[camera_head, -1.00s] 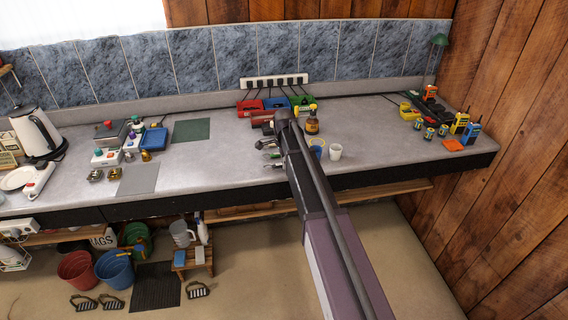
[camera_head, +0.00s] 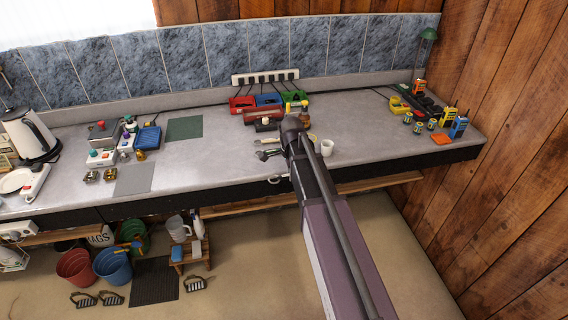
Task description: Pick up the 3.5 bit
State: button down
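No size marking is readable, so I cannot tell which one is the 3.5 bit.
Radios (camera_head: 458,127) and small cans stand at the right.

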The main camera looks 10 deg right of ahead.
jog(key=shift+s+d+r, duration=0.1)
jog(key=shift+s+d, duration=0.05)
jog(key=shift+s, duration=0.65)
jog(key=shift+s+d+r, duration=0.1)
jog(key=shift+s+d, duration=0.05)
jog(key=shift+s, duration=0.65)
jog(key=shift+w, duration=0.2)
